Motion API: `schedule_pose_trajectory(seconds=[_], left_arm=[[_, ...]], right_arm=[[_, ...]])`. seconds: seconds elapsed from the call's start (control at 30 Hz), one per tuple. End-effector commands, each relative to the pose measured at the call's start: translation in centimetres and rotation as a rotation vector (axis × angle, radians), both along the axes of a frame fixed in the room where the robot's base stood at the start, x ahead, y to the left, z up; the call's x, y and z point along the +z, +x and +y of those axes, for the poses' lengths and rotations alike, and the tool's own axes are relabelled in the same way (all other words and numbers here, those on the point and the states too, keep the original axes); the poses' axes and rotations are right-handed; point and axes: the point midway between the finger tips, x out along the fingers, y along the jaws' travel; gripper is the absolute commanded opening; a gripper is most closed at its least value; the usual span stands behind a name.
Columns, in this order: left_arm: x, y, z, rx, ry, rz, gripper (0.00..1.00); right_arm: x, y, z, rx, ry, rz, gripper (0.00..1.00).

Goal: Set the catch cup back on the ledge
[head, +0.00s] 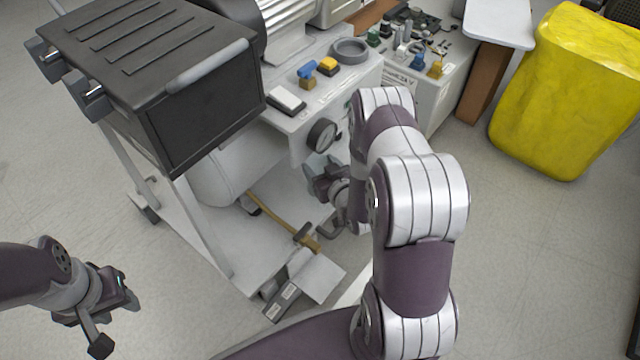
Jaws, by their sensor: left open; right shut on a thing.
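My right gripper (324,184) is beside the compressor's white tank (222,176), below the pressure gauge (322,135). It is shut on a small pale grey thing (318,161), which appears to be the catch cup. The fingers hide most of it, so its shape and tilt are unclear. My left gripper (112,317) is open and empty at the lower left, over the floor and apart from the compressor. I cannot tell for sure which surface is the ledge.
A brass-coloured pipe with a valve (305,239) runs low over the white base (245,262). A grey ring-shaped dish (350,50) and small blocks sit on the white top. A black ribbed box (205,110) overhangs the left. A yellow bin (565,95) stands right.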

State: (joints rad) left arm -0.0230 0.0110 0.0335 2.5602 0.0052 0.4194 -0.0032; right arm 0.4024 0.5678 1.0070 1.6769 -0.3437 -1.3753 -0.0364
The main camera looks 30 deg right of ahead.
Motion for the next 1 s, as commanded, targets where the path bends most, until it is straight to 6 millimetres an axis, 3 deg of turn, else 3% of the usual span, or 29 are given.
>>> schedule_pose_trajectory(seconds=[0.27, 0.6, 0.63, 0.7, 1.0], left_arm=[[-3.8, 0.0, 0.0, 0.000, 0.000, -0.001, 0.43], [-3.5, 0.0, 0.0, 0.000, 0.000, -0.001, 0.43], [-3.5, 0.0, 0.0, 0.000, 0.000, -0.001, 0.43], [-3.4, 0.0, 0.0, 0.000, 0.000, -0.001, 0.43], [-3.2, 0.0, 0.0, 0.000, 0.000, -0.001, 0.43]], right_arm=[[-4.5, 0.3, 0.1, -0.001, 0.001, 0.000, 0.17], [-4.4, 0.3, 0.1, 0.000, 0.000, 0.000, 0.17], [-4.4, 0.3, 0.1, 0.000, 0.000, 0.000, 0.65], [-4.3, 0.2, 0.1, 0.000, 0.000, 0.000, 0.87], [-4.1, 0.2, 0.1, 0.000, 0.000, 0.000, 0.87]])
